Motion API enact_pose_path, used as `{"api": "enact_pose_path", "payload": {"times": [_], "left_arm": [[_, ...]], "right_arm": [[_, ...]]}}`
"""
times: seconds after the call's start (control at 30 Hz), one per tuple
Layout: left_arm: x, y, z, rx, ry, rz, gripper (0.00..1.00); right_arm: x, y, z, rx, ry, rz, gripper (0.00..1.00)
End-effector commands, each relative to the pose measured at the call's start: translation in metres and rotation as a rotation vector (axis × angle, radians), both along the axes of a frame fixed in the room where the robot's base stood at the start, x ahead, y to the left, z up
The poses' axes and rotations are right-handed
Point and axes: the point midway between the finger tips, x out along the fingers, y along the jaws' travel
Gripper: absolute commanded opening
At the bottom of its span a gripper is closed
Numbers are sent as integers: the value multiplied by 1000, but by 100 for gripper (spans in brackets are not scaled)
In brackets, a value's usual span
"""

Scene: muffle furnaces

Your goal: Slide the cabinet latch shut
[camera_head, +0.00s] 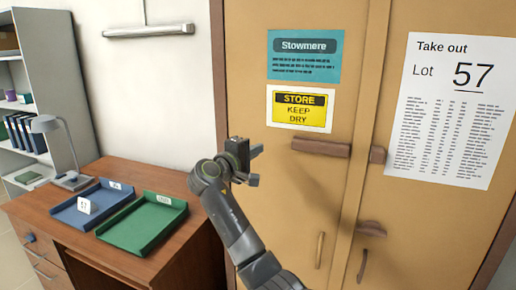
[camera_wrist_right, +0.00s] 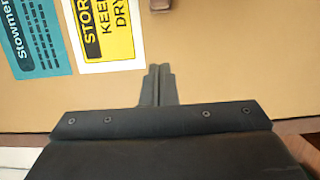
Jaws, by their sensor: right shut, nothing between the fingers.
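The tan cabinet (camera_head: 285,190) has two doors that meet at a vertical seam. A brown latch bar (camera_head: 320,147) lies level on the left door. A brown catch (camera_head: 377,155) sits on the right door, with a gap between it and the bar. My right gripper (camera_head: 257,151) is shut and empty, left of the bar and apart from it. In the right wrist view its closed fingers (camera_wrist_right: 160,70) point toward the door, and a brown piece (camera_wrist_right: 160,4), likely the bar's end, shows at the top edge. My left gripper is out of view.
Door handles (camera_head: 319,250) and another brown fitting (camera_head: 372,228) are lower on the doors. Signs and a Lot 57 sheet (camera_head: 455,110) are on the doors. At left, a desk (camera_head: 50,220) holds a blue tray (camera_head: 70,215), a green tray (camera_head: 145,228) and a lamp (camera_head: 45,124).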

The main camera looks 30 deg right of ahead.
Motion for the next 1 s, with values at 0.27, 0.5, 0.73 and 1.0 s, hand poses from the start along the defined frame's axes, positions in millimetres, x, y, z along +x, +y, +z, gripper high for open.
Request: {"api": "enact_pose_path", "payload": {"times": [0.27,0.5,0.73,1.0], "left_arm": [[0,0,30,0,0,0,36],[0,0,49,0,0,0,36],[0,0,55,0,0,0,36],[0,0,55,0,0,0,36]], "right_arm": [[27,-56,5,-3,4,-4,0],[11,-79,4,0,1,-1,0],[1,-87,2,0,0,0,0],[0,-88,0,0,0,0,0]]}}
